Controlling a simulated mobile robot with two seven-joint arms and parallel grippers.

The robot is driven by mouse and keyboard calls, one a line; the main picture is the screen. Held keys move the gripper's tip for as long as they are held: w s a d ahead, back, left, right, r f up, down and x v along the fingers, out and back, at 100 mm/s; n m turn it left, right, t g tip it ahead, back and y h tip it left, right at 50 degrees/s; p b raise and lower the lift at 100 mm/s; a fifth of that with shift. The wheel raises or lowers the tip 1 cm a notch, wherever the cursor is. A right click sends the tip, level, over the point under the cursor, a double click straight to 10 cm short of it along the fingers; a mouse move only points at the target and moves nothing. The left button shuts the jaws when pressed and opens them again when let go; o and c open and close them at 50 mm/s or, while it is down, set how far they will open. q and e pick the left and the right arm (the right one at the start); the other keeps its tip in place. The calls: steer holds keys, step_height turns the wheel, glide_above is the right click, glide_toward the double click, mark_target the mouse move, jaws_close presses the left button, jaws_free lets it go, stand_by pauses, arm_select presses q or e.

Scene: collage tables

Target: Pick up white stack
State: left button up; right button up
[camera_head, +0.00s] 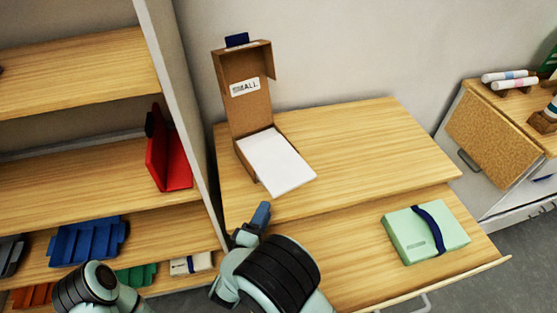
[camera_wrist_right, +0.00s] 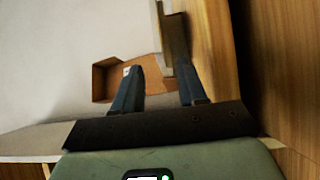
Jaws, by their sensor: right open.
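The white stack (camera_head: 277,162) lies in an open brown cardboard box (camera_head: 245,90) on the wooden table, with its near end reaching past the box's front. The box lid stands upright behind it. My right gripper (camera_head: 256,222) is open, just in front of and below the stack's near end in the head view. In the right wrist view, the stack's edge (camera_wrist_right: 160,42) shows ahead, roughly between the open fingers (camera_wrist_right: 158,70), with the box (camera_wrist_right: 104,82) beyond. I cannot tell whether the fingers touch the stack. My left arm shows at lower left, but its gripper is out of view.
A mint-green box (camera_head: 400,238) with a dark blue band sits on a lower wooden surface at the right. Shelves with a red holder (camera_head: 169,155) and a blue tray (camera_head: 88,241) stand at the left. The tabletop right of the stack is clear.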

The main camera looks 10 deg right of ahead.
mark_target(277, 187)
steer(key=p+x, duration=0.1)
steer(key=x, duration=0.8)
steer(key=shift+w+d+r, duration=0.1)
steer(key=shift+w+d, duration=0.2)
jaws_close()
